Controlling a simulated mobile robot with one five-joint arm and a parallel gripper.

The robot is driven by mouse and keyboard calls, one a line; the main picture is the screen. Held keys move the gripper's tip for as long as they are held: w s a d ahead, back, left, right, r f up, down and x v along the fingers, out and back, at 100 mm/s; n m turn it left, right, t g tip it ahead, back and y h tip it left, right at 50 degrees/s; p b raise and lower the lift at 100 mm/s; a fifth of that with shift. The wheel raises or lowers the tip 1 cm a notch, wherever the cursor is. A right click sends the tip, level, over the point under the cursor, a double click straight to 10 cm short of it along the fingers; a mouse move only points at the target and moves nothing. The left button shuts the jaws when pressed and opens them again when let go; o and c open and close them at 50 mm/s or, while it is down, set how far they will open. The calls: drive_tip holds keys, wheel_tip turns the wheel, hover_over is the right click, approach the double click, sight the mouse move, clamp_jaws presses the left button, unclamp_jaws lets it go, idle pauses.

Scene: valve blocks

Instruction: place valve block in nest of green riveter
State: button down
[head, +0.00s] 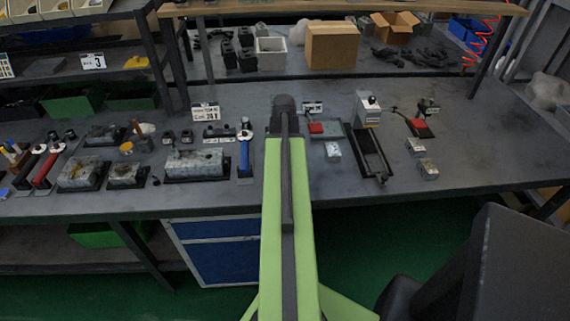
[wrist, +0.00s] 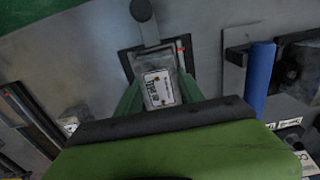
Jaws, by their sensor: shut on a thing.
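My gripper (wrist: 160,98) shows in the wrist view with its two green fingers on either side of a metal valve block with a white label (wrist: 158,88), and it is shut on this block. The block lies within the outline of a dark frame-like fixture (wrist: 127,62) with a round black knob (wrist: 141,10) at its top and a small red part at its side. I cannot tell whether the block rests on the fixture or is held above it. No green on the fixture shows. In the head view my arm hides the fingers, the block and most of this spot.
A blue-handled tool (head: 244,150) stands left of my arm; it also shows in the wrist view (wrist: 259,78).

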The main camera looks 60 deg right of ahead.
drive_tip(key=shift+w+f+b, duration=0.1)
drive_tip(key=shift+f+b, duration=0.15)
drive_tip(key=shift+b, duration=0.05)
drive_tip(key=shift+s+a+f+b, duration=0.2)
drive_tip(key=shift+s+a+b, duration=0.05)
drive_tip(key=shift+a+b, duration=0.15)
drive_tip(key=c, duration=0.7)
unclamp_jaws()
drive_tip(key=shift+s, duration=0.1)
drive_tip(key=shift+d+r+p, duration=0.15)
drive_tip(key=shift+r+p, duration=0.2)
drive_tip(key=shift+p, duration=0.15)
drive_tip(key=r+p, duration=1.2)
drive_tip(key=shift+w+d+r, duration=0.1)
drive_tip(key=shift+w+d, duration=0.15)
drive_tip(key=shift+w, duration=0.1)
